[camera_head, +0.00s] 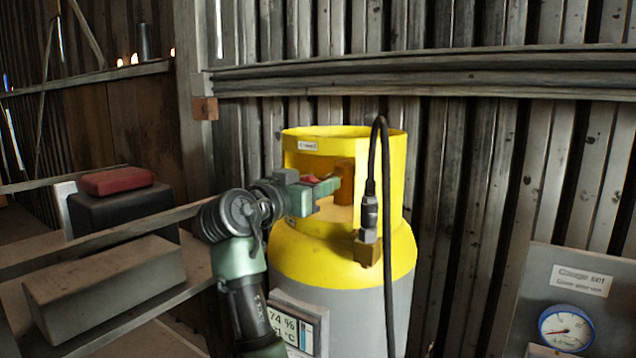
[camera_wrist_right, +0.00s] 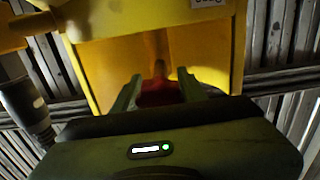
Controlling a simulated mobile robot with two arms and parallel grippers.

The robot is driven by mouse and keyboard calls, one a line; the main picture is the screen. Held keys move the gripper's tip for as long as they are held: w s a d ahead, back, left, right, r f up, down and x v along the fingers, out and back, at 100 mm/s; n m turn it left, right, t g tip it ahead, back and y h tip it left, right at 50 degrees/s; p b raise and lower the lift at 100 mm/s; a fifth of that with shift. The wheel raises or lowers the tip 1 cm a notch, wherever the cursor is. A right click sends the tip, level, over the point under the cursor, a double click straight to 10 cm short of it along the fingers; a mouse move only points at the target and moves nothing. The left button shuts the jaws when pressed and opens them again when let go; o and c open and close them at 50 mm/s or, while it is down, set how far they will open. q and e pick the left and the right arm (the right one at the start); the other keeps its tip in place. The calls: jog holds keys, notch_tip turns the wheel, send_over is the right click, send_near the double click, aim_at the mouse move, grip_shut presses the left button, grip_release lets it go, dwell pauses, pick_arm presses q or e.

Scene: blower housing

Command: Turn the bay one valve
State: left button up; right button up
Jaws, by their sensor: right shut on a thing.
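A gas cylinder (camera_head: 340,265) with a yellow top and grey body stands upright before the wall. Its yellow collar (camera_head: 392,150) has a cut-out opening and a small label (camera_head: 307,146) that I cannot read surely. The red valve handle (camera_head: 311,180) sits inside the opening, mostly hidden by my gripper. My right gripper (camera_head: 326,186) reaches into the opening from the left and is shut on the handle. In the right wrist view the red handle (camera_wrist_right: 158,94) lies between the two green fingers, with the collar (camera_wrist_right: 120,75) behind. My left gripper is not in view.
A black hose (camera_head: 386,220) with a brass fitting (camera_head: 367,248) hangs at the cylinder's right front. A display box (camera_head: 290,328) is on its lower front. A gauge (camera_head: 566,328) on a panel stands far right. A shelf with a grey block (camera_head: 105,288) and dark red-topped case (camera_head: 120,210) is left.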

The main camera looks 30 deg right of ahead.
jog(key=n+p, duration=0.1)
jog(key=n, duration=0.3)
jog(key=shift+r+n+p, duration=0.15)
jog(key=shift+n+p, duration=0.15)
jog(key=n+p, duration=0.2)
jog(key=n, duration=0.3)
jog(key=shift+p, duration=0.3)
jog(key=shift+n, duration=0.3)
jog(key=o, duration=1.4)
jog(key=shift+c, duration=0.2)
jog(key=shift+w+a, duration=0.1)
